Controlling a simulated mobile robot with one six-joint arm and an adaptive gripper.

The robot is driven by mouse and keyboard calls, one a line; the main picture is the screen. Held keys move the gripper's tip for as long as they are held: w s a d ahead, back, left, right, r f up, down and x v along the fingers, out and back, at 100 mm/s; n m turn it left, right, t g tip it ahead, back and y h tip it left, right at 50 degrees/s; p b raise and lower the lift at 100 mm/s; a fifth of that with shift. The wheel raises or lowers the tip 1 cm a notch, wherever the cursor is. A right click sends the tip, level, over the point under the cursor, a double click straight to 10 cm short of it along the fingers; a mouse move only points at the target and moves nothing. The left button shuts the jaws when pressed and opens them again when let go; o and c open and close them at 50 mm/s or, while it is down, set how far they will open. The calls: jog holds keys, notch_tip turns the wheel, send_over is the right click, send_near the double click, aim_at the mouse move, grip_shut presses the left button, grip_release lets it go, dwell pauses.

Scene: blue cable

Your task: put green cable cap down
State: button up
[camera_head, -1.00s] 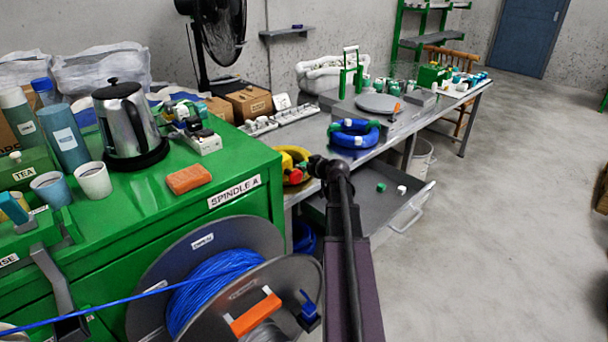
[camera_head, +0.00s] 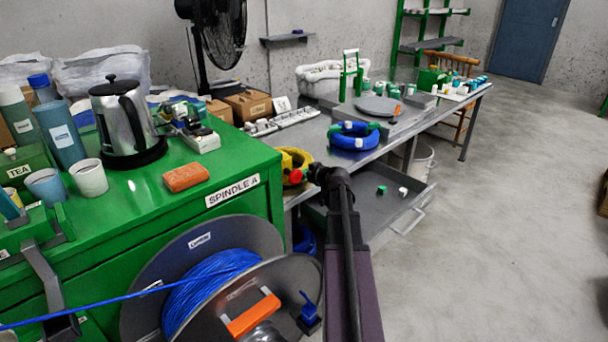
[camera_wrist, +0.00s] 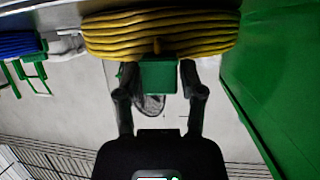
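My gripper (camera_wrist: 158,78) points toward the yellow cable coil (camera_wrist: 160,32), which fills the top of the wrist view. A green cable cap (camera_wrist: 159,76) sits between my fingertips, with a finger close on each side. It appears held, in front of the coil. In the head view, my gripper (camera_head: 318,172) is dark and small beside the yellow coil (camera_head: 295,157) on the bench. A red piece (camera_head: 297,176) shows by the coil. The green cap between my fingers is hidden there by my wrist.
An open grey drawer (camera_head: 372,212) below the bench holds a small green cube (camera_head: 381,190) and a white one (camera_head: 403,191). A blue coil (camera_head: 354,137) lies farther along the bench. The green cabinet (camera_head: 240,168) and blue cable spool (camera_head: 205,290) stand to the left.

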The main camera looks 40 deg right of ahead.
jog(key=shift+s+r, duration=0.1)
dwell(0.4)
jog(key=shift+p+v, duration=2.85)
jog(key=shift+v, duration=3.95)
jog(key=shift+a+r, duration=0.1)
